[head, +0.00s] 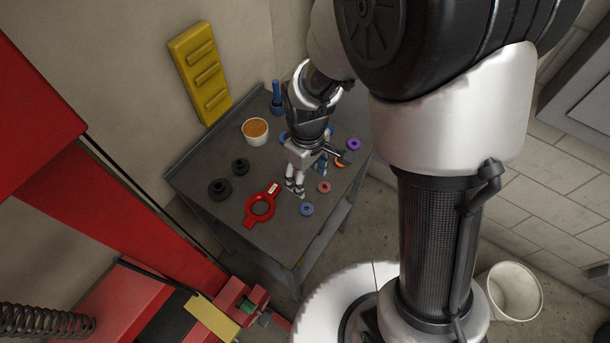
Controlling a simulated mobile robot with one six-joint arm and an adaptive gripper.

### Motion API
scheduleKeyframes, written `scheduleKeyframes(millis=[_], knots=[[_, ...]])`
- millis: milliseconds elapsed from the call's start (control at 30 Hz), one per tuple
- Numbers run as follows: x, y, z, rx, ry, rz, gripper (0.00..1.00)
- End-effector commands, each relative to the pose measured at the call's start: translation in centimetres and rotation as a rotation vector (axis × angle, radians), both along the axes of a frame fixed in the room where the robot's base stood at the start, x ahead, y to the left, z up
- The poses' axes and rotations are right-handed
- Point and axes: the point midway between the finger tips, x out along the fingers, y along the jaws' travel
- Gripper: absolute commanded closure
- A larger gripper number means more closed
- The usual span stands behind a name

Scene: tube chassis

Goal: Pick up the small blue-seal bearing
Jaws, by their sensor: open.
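A small blue ring-shaped bearing (307,209) lies flat near the front edge of the dark workbench (205,169). Another blue item (283,136) shows farther back, mostly hidden behind my gripper, and I cannot tell its shape. My gripper (295,188) points down over the middle of the bench. It is open, with nothing seen between its fingers. Its fingertips are up and left of the front blue bearing in the picture, apart from it. Their height above the bench is hard to tell.
A red ring (324,187), an orange ring (341,163) and a purple ring (354,144) lie to the right. A red tool with a round opening (250,216), black round parts (220,188), an orange-filled cup (255,132) and a blue-handled item (276,95) also occupy the bench.

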Motion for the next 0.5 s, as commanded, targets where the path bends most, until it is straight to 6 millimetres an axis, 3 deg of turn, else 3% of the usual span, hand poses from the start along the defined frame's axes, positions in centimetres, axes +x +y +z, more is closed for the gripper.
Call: scheduleKeyframes(millis=[300,500], knots=[[-0.2,-0.1,-7.4,-0.002,0.006,-0.002,0.44],[-0.2,-0.1,-10.4,-0.001,0.004,-0.003,0.44]])
